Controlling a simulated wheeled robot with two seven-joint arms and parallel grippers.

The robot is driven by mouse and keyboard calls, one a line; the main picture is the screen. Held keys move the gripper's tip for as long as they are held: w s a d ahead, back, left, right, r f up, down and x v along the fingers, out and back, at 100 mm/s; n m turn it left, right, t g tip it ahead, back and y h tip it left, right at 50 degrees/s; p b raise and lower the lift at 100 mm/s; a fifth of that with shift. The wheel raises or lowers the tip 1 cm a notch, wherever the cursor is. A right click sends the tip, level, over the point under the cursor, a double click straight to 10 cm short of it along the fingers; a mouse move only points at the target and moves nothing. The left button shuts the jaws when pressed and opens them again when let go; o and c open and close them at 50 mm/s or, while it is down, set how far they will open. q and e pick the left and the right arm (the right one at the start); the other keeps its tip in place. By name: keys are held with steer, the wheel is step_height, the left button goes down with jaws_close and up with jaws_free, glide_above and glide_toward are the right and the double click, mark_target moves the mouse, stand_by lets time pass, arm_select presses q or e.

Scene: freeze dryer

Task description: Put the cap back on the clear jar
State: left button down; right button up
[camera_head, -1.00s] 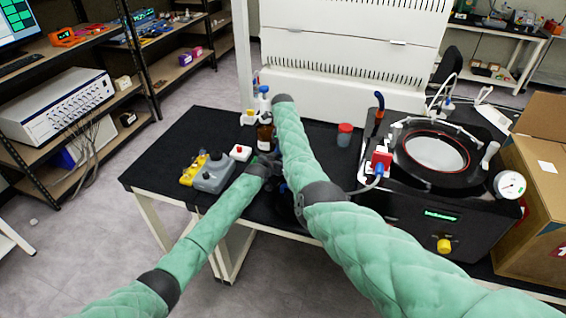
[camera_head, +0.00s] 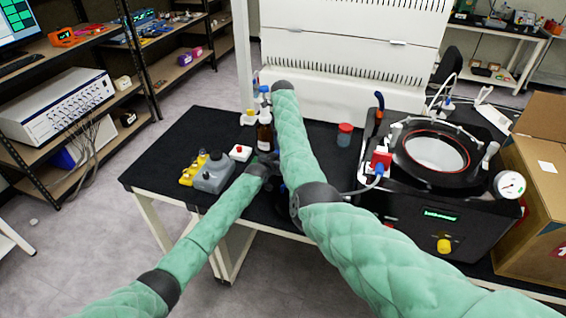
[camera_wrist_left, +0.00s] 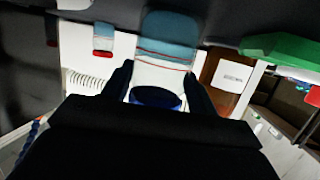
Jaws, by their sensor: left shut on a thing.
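My left gripper (camera_wrist_left: 157,88) is shut on a clear jar (camera_wrist_left: 160,73) in the left wrist view, where the scene appears upside down. The jar has teal contents (camera_wrist_left: 168,32) and thin red lines on its clear wall. A dark blue round part (camera_wrist_left: 155,97) shows at its end between the fingers; I cannot tell whether it is a cap or the rim. In the head view, my left gripper (camera_head: 268,162) is at the table's front, beside the brown bottle, and the jar is mostly hidden by my right arm. My right gripper is not visible in either view.
A brown labelled bottle (camera_head: 264,133) stands just behind my left gripper. A red-capped jar (camera_head: 344,135) stands right of my right arm. A grey device (camera_head: 214,174) and a white box with red button (camera_head: 240,153) lie left. The freeze dryer (camera_head: 425,195) fills the table's right.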

arm_select(q)
steer(key=shift+f, duration=0.15)
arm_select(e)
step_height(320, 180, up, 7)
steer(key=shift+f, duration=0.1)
arm_select(q)
steer(key=shift+c, duration=1.8)
jaws_free()
steer(key=b+v, duration=0.2)
steer(key=v, duration=0.4)
steer(key=shift+a+f, duration=0.1)
steer(key=shift+b+v, duration=0.3)
steer(key=shift+v, duration=0.6)
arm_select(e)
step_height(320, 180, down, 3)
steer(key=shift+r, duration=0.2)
